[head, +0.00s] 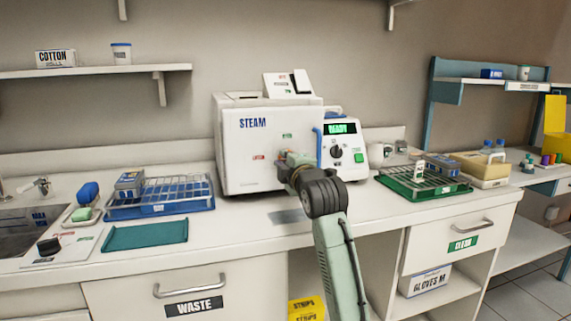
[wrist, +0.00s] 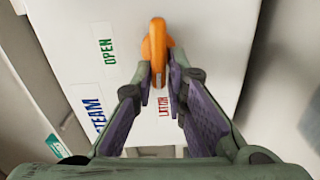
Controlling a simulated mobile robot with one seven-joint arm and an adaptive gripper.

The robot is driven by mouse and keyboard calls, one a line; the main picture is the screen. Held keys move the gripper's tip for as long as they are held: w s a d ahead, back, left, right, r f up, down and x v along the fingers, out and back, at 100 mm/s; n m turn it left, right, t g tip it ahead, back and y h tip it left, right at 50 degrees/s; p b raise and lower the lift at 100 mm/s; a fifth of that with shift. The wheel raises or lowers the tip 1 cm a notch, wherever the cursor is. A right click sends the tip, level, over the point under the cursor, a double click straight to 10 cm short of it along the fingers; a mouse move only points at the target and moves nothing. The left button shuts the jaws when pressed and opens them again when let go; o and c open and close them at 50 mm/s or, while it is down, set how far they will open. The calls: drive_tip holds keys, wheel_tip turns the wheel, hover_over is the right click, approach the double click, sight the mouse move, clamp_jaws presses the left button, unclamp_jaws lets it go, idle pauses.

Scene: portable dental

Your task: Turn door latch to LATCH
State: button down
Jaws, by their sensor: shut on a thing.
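The white steam sterilizer (head: 235,160) stands on the counter, its front door facing me. In the wrist view the orange door latch handle (wrist: 154,40) lies on the white door, its lower part between my fingertips. It runs toward the red LATCH label (wrist: 163,107) just below it. The green OPEN label (wrist: 107,51) is off to the left of the handle. My gripper (wrist: 158,80) is shut on the handle. In the head view my gripper (head: 292,160) is at the door's right side and hides most of the latch; the red label (head: 258,157) shows left of it.
A control panel with a green READY display (head: 340,128) is right of the door. A blue rack tray (head: 160,200) and a teal mat (head: 145,235) lie to the left. A green tray (head: 425,190) stands to the right. Bare counter (head: 235,225) lies in front.

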drive_tip(key=shift+w+d+r+n, duration=0.1)
drive_tip(key=shift+d+r+n, duration=0.25)
drive_tip(key=shift+n, duration=0.25)
drive_tip(key=c, duration=1.9)
unclamp_jaws()
drive_tip(key=shift+a, duration=0.1)
drive_tip(key=shift+o, duration=1.2)
drive_tip(key=shift+w+f, duration=0.1)
drive_tip(key=shift+f, duration=0.2)
drive_tip(key=shift+a, duration=0.1)
drive_tip(key=v, duration=1.2)
drive_tip(key=shift+f, duration=0.1)
